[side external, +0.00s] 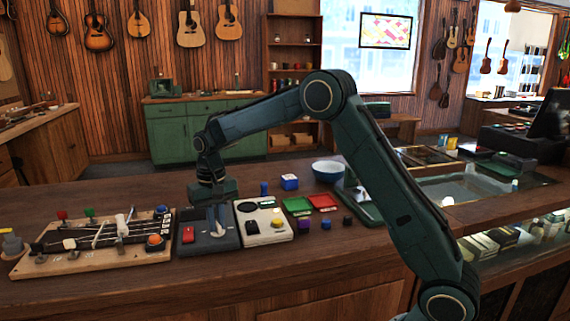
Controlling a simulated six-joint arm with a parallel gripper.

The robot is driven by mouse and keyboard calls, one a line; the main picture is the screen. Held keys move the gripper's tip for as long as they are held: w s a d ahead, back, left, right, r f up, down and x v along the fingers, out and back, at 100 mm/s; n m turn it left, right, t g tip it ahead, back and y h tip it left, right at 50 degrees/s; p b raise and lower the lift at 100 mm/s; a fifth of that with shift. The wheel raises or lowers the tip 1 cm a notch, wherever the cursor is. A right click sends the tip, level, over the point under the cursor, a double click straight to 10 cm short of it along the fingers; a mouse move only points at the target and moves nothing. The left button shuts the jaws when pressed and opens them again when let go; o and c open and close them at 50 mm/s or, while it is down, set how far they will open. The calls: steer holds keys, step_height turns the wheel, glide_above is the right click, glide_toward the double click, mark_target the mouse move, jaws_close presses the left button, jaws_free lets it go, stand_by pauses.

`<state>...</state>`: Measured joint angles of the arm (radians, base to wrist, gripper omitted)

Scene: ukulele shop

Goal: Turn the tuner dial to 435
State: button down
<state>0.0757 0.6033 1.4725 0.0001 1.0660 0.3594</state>
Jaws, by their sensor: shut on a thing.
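A dark box (203,244) with a red switch (188,234) lies on the wooden counter, left of centre. My gripper (217,227) points straight down over its right half. The fingers are shut on a small pale part on top of the box, which looks like the tuner dial; the fingers hide most of it. No numbers or dial setting can be read at this size.
A white box (279,237) with a round dark disc and a yellow button touches the right side. A wooden board (75,262) with levers and knobs is at left.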

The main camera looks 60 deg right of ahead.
mark_target(217, 223)
steer(key=c, duration=1.5)
jaws_free()
steer(key=shift+r, duration=0.2)
step_height(217, 223, up, 14)
steer(key=shift+f, duration=0.25)
steer(key=shift+s, duration=0.1)
